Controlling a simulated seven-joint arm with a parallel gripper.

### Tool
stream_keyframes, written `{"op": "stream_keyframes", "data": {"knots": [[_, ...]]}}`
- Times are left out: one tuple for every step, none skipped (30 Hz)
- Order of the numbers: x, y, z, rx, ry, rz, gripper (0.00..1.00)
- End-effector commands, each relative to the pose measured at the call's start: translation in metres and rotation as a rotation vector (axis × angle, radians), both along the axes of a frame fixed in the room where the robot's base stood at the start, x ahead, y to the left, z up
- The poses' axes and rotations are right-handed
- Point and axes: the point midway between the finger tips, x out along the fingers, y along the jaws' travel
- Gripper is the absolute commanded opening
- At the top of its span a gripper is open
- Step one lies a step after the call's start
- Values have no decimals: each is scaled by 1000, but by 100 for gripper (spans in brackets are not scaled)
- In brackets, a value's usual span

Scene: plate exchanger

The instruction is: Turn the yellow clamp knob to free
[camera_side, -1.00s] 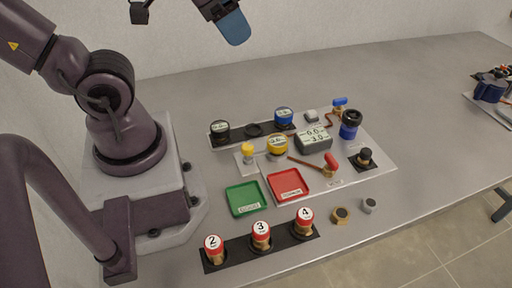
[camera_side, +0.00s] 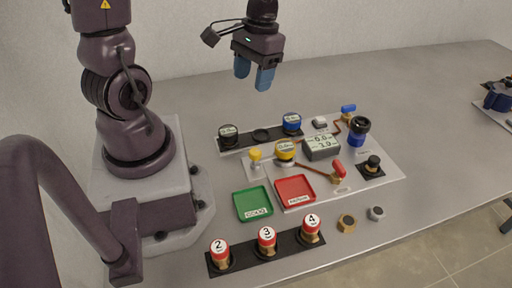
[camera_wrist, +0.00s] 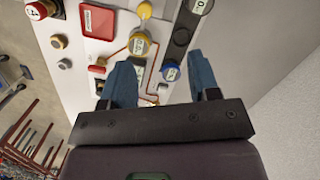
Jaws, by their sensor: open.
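The yellow clamp knob (camera_side: 255,154) is a small upright knob on a pale plate, left of the yellow-ringed gauge (camera_side: 285,150) in the side view. My gripper (camera_side: 254,75) points down with blue fingers spread, empty and well above the board, behind the knob in the side view. Its fingers also frame the wrist view (camera_wrist: 162,78). The knob's turn position is too small to read.
A green tray (camera_side: 238,204) and a red tray (camera_side: 280,190) lie in front of the knob. A black rack with gauges (camera_side: 244,139) stands behind it. A grey display box (camera_side: 322,153) and a red-handled valve (camera_side: 339,168) are to the right. Red-topped numbered cartridges (camera_side: 267,256) stand in front.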

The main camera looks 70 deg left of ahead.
Motion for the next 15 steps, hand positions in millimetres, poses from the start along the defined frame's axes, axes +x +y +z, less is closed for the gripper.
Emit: {"op": "stream_keyframes", "data": {"knots": [[2,5,-16,-45,48,50,56],[4,7,-24,-67,69,78,56],[6,9,-34,-96,93,112,56],[8,10,-40,-117,110,136,56],[10,10,-46,-137,124,159,56],[13,10,-53,-161,141,188,56],[15,9,-57,-176,151,208,56],[18,9,-61,-188,160,227,56],[23,7,-64,-199,167,248,56],[27,4,-66,-203,171,261,56],[33,4,-63,-192,164,278,56],[34,6,-61,-177,163,306,56],[33,6,-61,-170,168,321,56],[32,6,-62,-167,173,334,56],[32,5,-64,-166,175,343,56]]}}
